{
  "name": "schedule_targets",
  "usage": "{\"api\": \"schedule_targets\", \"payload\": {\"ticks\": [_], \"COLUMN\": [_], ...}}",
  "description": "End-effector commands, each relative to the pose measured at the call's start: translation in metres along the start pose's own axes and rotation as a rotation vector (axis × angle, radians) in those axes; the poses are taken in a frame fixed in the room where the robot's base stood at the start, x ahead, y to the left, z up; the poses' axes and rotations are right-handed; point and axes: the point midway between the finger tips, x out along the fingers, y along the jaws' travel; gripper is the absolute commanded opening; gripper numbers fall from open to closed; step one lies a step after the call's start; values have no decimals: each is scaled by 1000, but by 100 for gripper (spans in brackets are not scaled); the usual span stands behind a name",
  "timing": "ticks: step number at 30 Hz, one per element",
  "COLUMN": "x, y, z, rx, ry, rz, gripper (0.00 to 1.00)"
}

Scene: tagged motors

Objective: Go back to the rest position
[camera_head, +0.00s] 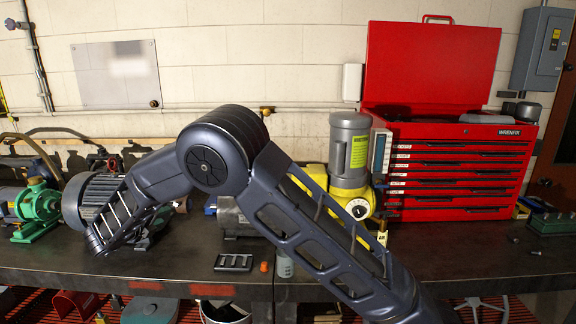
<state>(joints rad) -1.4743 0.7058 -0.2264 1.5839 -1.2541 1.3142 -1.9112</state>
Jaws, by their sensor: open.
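My arm rises from the lower right to a large dark elbow in the middle, then slopes down to the left in front of a grey finned motor. My gripper is not visible; the forearm's far end lies over that motor (84,200). A grey upright motor (349,150) with a yellow-green tag (359,152) stands on a yellow base (357,202) right of the elbow. Another grey motor (228,212) on the bench is largely hidden behind my arm. A green pump (38,203) stands at the far left.
The dark workbench (480,255) spans the view. A red tool chest (460,165) with its lid up stands at right. A slotted black plate (233,262), an orange piece (264,266) and a grey cylinder (284,265) lie near the front edge. The right front bench is mostly clear.

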Motion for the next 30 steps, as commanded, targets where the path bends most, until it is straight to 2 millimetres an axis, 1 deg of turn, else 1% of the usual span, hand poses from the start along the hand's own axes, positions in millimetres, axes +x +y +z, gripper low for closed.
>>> {"api": "schedule_targets", "payload": {"ticks": [1,3,5,6,8,9,13,18,20,21,26,30], "x": [19,40,57,67,82,90,115,137,143,146,152,152], "y": [-23,-51,-74,-89,-111,-126,-173,-230,-249,-262,-309,-347], "z": [-6,-16,-26,-33,-45,-53,-82,-122,-137,-147,-188,-224], "rx": [66,163,248,305,391,450,641,897,987,1048,1293,1507], "ry": [51,120,178,216,273,310,430,578,628,662,789,891], "rz": [11,25,35,40,45,47,44,23,11,0,-48,-106], "gripper": [41,41,41,41,41,41,41,41,41,41,41,41]}}
